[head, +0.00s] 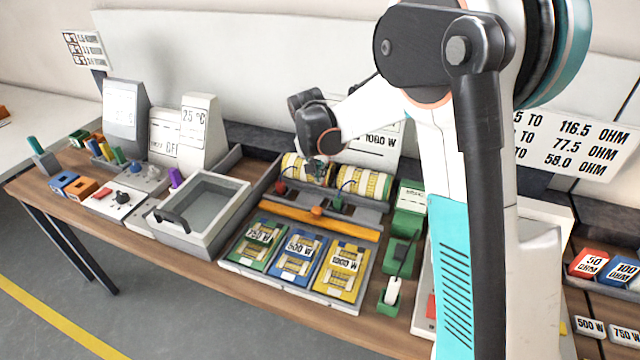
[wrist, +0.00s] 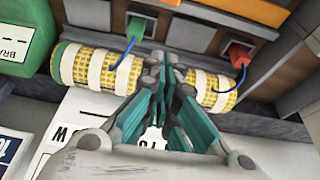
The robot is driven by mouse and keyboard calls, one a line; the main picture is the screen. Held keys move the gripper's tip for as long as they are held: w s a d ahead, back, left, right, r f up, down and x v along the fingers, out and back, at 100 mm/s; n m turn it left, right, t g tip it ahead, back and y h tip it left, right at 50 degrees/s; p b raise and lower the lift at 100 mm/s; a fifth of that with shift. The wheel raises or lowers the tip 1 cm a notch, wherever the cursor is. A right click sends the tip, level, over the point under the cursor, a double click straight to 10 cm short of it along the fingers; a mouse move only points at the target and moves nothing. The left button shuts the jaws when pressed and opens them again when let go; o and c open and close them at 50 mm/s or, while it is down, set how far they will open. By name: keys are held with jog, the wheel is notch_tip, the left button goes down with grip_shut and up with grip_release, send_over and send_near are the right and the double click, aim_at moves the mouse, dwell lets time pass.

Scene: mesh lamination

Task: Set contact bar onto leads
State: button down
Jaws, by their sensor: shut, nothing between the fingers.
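A long orange bar (head: 345,226) with an orange knob on top lies in front of the mesh roll in the head view; I take it to be the contact bar. The yellow mesh roll with white bands (head: 363,182) lies behind it and also shows in the wrist view (wrist: 85,70). Blue leads run from the roll to a green terminal (wrist: 141,26) and a red terminal (wrist: 236,54). My gripper (wrist: 166,66) is shut and empty, over the middle of the roll and hiding part of it. I cannot tell whether its fingertips touch the roll.
In front of the bar is a tray (head: 232,264) with green, blue and yellow wattage panels. A grey basin (head: 160,218) stands to the left. Green fixtures (head: 411,195) stand to the right, near the roll's end. A sign stands behind the roll.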

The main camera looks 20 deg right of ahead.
aim_at(315, 210)
jog(key=b+x, duration=0.2)
jog(key=x, duration=0.7)
jog(key=shift+w+f+b, duration=0.1)
jog(key=shift+f+b, duration=0.05)
jog(key=shift+b, duration=0.2)
jog(key=s+a, duration=0.1)
jog(key=s, duration=0.1)
jog(key=shift+s+a+b, duration=0.3)
jog(key=shift+a+b, duration=0.1)
jog(key=shift+s+a, duration=0.25)
jog(key=shift+s, duration=0.1)
jog(key=shift+s+a, duration=0.65)
jog(key=shift+s, duration=0.3)
jog(key=shift+s+a, duration=0.7)
jog(key=shift+s, duration=0.2)
